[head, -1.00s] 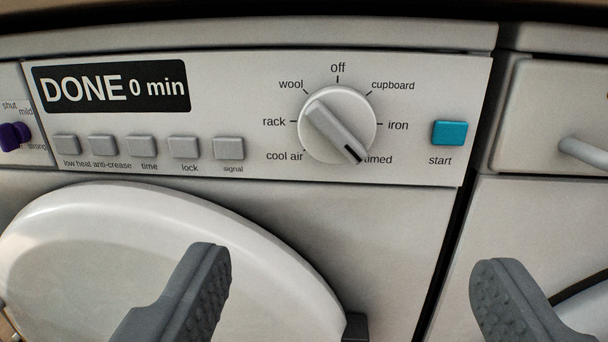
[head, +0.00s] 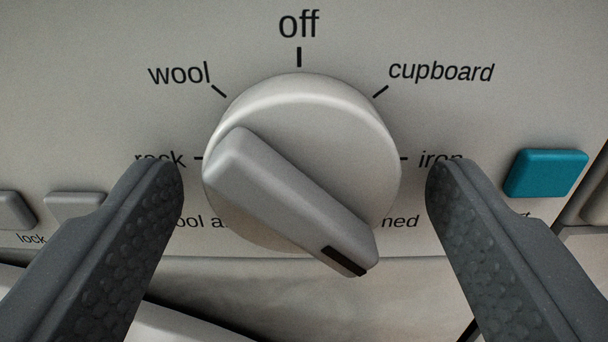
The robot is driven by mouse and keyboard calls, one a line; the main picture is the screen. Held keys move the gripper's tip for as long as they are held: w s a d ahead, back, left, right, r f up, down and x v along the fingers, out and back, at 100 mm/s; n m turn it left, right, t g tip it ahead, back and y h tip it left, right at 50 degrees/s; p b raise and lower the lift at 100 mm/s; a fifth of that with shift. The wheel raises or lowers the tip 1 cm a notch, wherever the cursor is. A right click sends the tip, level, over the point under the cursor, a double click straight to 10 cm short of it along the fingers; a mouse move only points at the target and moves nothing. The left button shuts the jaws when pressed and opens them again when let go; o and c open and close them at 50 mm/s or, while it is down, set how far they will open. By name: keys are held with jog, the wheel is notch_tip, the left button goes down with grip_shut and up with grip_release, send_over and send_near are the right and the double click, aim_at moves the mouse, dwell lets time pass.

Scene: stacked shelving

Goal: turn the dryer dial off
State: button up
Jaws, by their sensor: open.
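The dryer dial (head: 302,122) is a round white knob with a raised grey grip bar (head: 285,195) in the middle of the head view. The bar's black mark (head: 344,261) points down and right, toward the partly hidden "timed" label (head: 400,222). The "off" label (head: 299,24) is straight above the dial. My gripper (head: 304,175) is open, with one finger on each side of the dial and visible gaps to it. The fingers cover parts of the "rack", "cool air", "iron" and "timed" labels.
A teal start button (head: 546,173) sits just right of my right finger. Grey buttons (head: 76,205) are at the left, near my left finger. The white dryer door (head: 190,322) shows below the panel.

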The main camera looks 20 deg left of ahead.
jog(key=c, duration=1)
jog(key=shift+d+r, duration=0.15)
jog(key=shift+d, duration=0.05)
jog(key=shift+o, duration=0.2)
jog(key=shift+a, duration=0.1)
